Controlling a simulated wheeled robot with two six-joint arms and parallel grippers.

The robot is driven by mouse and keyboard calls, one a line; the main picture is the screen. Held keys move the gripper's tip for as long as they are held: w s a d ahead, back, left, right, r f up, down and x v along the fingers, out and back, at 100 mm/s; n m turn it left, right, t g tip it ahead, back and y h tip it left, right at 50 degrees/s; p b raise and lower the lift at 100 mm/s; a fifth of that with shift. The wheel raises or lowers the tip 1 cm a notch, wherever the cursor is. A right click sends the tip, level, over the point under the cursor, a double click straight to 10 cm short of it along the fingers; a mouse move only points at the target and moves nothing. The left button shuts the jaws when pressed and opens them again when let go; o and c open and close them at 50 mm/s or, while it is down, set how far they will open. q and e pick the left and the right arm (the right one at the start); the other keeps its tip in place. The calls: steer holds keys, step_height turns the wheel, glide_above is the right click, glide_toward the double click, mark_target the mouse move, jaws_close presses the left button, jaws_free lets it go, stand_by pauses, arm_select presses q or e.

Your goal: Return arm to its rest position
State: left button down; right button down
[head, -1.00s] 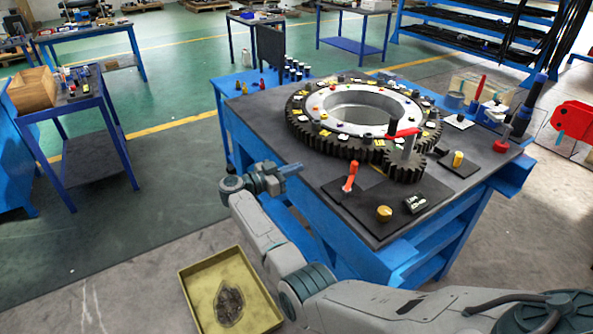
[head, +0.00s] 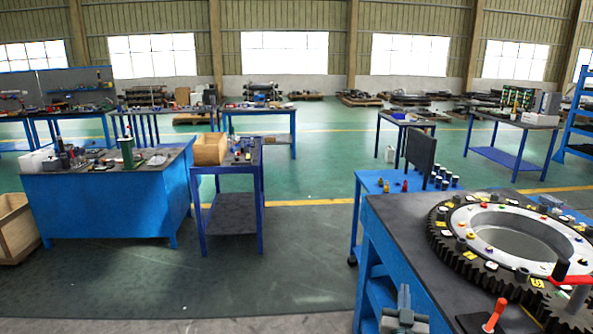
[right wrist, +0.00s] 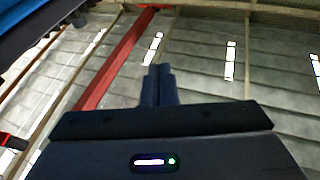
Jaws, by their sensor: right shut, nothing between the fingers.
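My right gripper (head: 404,296) shows at the bottom edge of the head view, beside the near left side of the blue work table (head: 398,262). Only its tip and a bit of the wrist are in view there; the rest of the arm is below the picture. In the right wrist view its two dark fingers (right wrist: 157,84) are together and point up toward the roof, with nothing between them. My left gripper is in neither view.
The table bears a large black toothed ring (head: 462,262) and an orange-handled tool (head: 495,315). A small blue stand (head: 370,184) with a black panel is behind it. A dark trolley (head: 233,195) with a wooden box stands left. Open floor lies between.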

steer(key=s+a+f+n+g+y, duration=0.35)
steer(key=s+f+g+y, duration=0.2)
steer(key=s, duration=0.55)
steer(key=s+a+f+n+g+y, duration=0.35)
steer(key=s+f, duration=0.25)
steer(key=s, duration=0.4)
steer(key=s+d+f+m+g+h, duration=0.1)
steer(key=s+d+g+h, duration=0.2)
steer(key=s, duration=0.9)
steer(key=s+d+f+m+g+h, duration=0.1)
steer(key=s+d+m+g, duration=0.15)
steer(key=s+g, duration=0.6)
steer(key=s+d+f+t, duration=0.1)
steer(key=d+f, duration=0.1)
steer(key=f, duration=1.2)
steer(key=s+d+f+t, duration=0.1)
steer(key=f, duration=1.3)
steer(key=s+d+f+g, duration=0.1)
steer(key=s+f, duration=1.7)
steer(key=f, duration=0.2)
steer(key=shift+s+d+f, duration=0.15)
steer(key=shift+d+f, duration=0.15)
steer(key=shift+d, duration=0.05)
steer(key=shift+n, duration=0.25)
